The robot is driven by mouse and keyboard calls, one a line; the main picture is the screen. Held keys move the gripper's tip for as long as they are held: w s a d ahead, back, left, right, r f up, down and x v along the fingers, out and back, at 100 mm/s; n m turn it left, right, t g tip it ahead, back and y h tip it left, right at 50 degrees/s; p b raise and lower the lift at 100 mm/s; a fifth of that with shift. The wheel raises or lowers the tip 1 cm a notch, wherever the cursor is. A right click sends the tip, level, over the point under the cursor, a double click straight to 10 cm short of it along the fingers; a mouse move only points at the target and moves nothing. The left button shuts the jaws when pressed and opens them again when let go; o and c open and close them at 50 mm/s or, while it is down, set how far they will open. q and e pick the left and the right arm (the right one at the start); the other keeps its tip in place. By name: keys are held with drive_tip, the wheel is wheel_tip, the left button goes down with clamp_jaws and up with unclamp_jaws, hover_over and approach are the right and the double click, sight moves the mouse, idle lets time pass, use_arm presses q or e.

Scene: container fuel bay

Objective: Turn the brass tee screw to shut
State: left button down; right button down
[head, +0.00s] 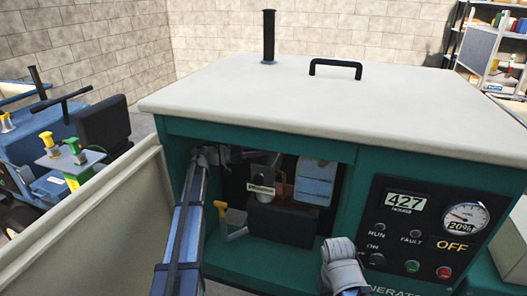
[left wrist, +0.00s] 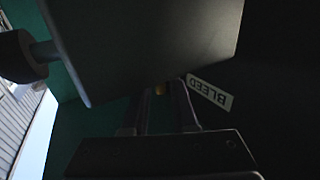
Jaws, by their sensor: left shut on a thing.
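The rest of the screw is hidden by the fingers and a dark block above. A white BLEED label (left wrist: 210,94) is just right of the fingertips. In the head view my left arm reaches into the upper left of the generator's open bay, and the dark interior hides the fingertips and screw.
The green generator (head: 360,215) has a pale lid (head: 300,100) above the bay. A yellow-tipped lever (head: 221,209) sits low in the bay, near my left arm. A dark box (head: 282,219) stands inside. A control panel (head: 430,232) is at right, an open pale door (head: 100,225) at left.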

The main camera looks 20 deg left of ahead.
use_arm(q)
drive_tip(key=c, duration=0.9)
unclamp_jaws()
